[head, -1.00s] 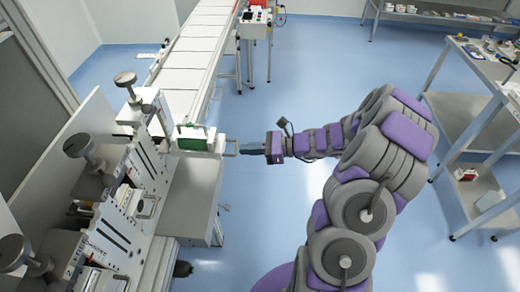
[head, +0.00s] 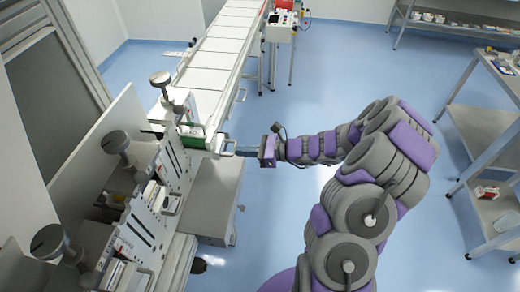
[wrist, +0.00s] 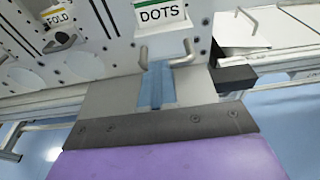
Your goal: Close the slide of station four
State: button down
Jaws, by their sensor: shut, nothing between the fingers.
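A white slide (head: 215,145) with a metal loop handle sits at the far end of the row of stations, with green showing behind it. In the wrist view its metal handle (wrist: 182,54) stands out from a white panel, below a green and white DOTS sign (wrist: 160,16). The slide's inner part is hidden.
A station marked FOLD (wrist: 58,18) is beside it. Large knobs (head: 50,242) stand along the machine. A white conveyor (head: 215,55) runs away behind. Shelves (head: 490,150) stand at right, with open blue floor between.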

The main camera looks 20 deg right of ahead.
aim_at(221, 149)
jog(key=x, duration=0.3)
jog(key=r+x, duration=0.1)
jog(key=x, duration=0.2)
jog(key=shift+w+a+r+p, duration=0.1)
jog(key=shift+w+a+p, duration=0.2)
jog(key=shift+a, duration=0.15)
jog(key=shift+w+a, duration=0.55)
jog(key=shift+x, duration=0.85)
jog(key=shift+s+a+r, duration=0.1)
jog(key=shift+a+r, duration=0.2)
jog(key=shift+a, duration=0.15)
jog(key=shift+d, duration=0.15)
jog(key=shift+r, duration=0.1)
